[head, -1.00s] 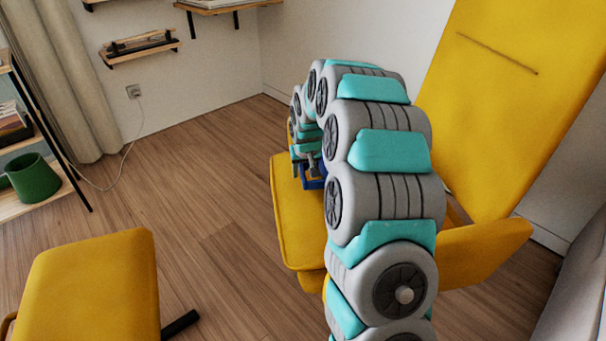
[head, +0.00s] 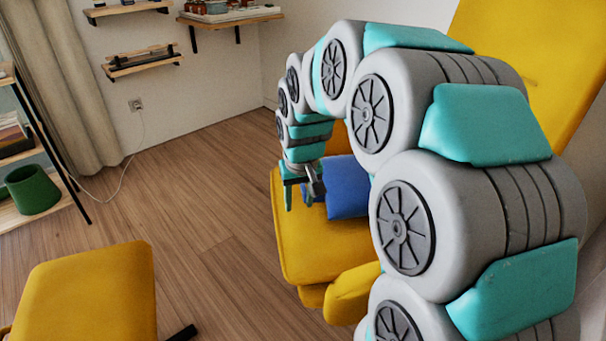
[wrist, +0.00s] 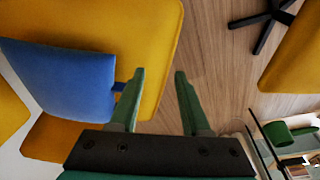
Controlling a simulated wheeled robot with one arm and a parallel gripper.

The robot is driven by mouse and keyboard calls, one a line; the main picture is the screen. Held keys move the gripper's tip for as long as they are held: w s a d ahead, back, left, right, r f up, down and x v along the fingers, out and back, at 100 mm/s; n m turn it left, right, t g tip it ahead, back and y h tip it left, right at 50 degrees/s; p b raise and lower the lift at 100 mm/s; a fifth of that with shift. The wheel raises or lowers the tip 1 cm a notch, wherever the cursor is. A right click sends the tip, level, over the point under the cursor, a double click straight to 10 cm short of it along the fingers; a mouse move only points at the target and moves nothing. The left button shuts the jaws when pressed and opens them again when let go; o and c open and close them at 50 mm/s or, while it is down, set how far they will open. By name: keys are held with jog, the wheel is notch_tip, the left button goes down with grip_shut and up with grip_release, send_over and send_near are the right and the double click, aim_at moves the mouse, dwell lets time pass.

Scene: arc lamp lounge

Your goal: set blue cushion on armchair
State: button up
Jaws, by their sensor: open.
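The blue cushion (head: 347,187) lies on the seat of the yellow armchair (head: 312,250), towards its inner part. My arm hides the cushion's right side in the head view. My gripper (head: 300,202) is open and empty, just left of the cushion and over the seat. In the wrist view, the cushion (wrist: 70,78) is left of my gripper (wrist: 160,75), on the armchair seat (wrist: 150,22). A small blue tab on the cushion's edge reaches close to the left finger; I cannot tell whether they touch.
A yellow footstool (head: 85,295) stands at the lower left. A shelf unit with a green pot (head: 32,190) is at the far left. Wall shelves (head: 142,60) hang at the back. The wooden floor (head: 205,215) between footstool and armchair is clear.

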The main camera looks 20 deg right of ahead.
jog(key=s+a+f+g, duration=0.1)
jog(key=s+a+g, duration=0.1)
jog(key=s, duration=1.3)
jog(key=s+a+f+n+g, duration=0.1)
jog(key=s+a, duration=0.3)
jog(key=s, duration=1.1)
jog(key=shift+s+a+g, duration=0.15)
jog(key=shift+a+g, duration=0.05)
jog(key=shift+g, duration=0.4)
